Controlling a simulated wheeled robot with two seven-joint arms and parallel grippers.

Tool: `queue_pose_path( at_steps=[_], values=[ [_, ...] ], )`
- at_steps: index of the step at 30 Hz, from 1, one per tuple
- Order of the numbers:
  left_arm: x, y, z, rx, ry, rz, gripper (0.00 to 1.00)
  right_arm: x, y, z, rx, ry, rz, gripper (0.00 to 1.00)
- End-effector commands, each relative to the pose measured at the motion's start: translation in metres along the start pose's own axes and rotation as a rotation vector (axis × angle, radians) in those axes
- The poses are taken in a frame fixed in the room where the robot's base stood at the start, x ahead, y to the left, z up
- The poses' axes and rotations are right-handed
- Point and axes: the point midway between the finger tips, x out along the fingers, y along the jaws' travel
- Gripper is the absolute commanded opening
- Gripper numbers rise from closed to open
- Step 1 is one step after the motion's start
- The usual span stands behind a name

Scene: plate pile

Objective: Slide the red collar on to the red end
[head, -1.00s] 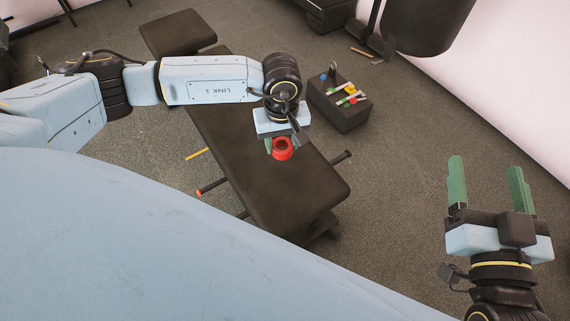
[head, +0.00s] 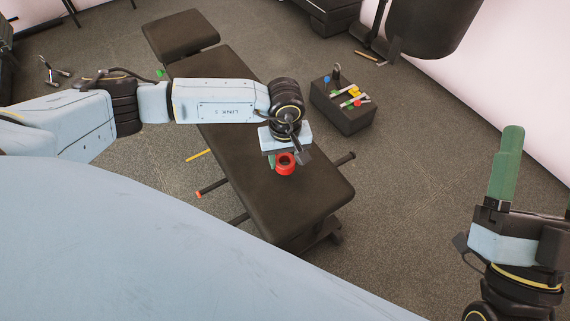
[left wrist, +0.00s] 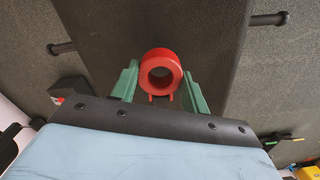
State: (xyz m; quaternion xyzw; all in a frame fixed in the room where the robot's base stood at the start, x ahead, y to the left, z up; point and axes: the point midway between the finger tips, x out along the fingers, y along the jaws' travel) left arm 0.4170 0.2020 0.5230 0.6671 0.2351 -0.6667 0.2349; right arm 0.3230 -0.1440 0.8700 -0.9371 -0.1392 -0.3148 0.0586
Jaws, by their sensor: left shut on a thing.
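The red collar (head: 285,168) is a thick ring over the dark bench. My left gripper (head: 278,160) is shut on it. In the left wrist view the collar (left wrist: 160,57) sits between the green fingers, its hole facing the camera. The red end (head: 199,194) is the tip of a dark bar sticking out from the bench's left side, to the left of and apart from the collar. My right gripper (head: 508,170) is at the right edge, away from the bench.
The dark bench (head: 305,210) has a yellow bar (head: 198,155) on its left and a dark bar end (head: 346,157) on its right. A dark box (head: 345,110) with coloured items stands behind to the right. Open floor (head: 410,190) lies right of the bench.

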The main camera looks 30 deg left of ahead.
Motion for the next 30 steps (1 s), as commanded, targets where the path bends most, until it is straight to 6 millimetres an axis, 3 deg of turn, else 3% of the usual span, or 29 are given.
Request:
queue_pose_path(
  at_steps=[1,6,20,21,26,30],
  values=[
    [0.011,0.000,0.001,0.000,-0.002,-0.001,0.21,-0.003,0.000,-0.001,0.000,0.039,-0.001,0.71],
    [0.025,0.000,0.000,0.001,0.000,0.000,0.21,-0.006,-0.001,-0.012,0.000,0.137,-0.003,0.71],
    [0.030,0.000,0.000,0.001,0.000,0.000,0.21,-0.009,-0.001,-0.017,0.000,0.189,-0.004,0.71],
    [0.030,0.000,0.000,0.000,0.000,0.000,0.46,-0.009,-0.001,-0.018,0.000,0.200,-0.004,0.71],
    [0.029,0.000,0.000,0.000,0.000,0.000,0.67,-0.009,-0.001,-0.019,0.000,0.199,-0.004,0.71],
    [0.029,0.000,0.000,0.000,0.000,0.000,0.67,-0.009,-0.001,-0.019,0.000,0.198,-0.004,0.71]
  ],
)
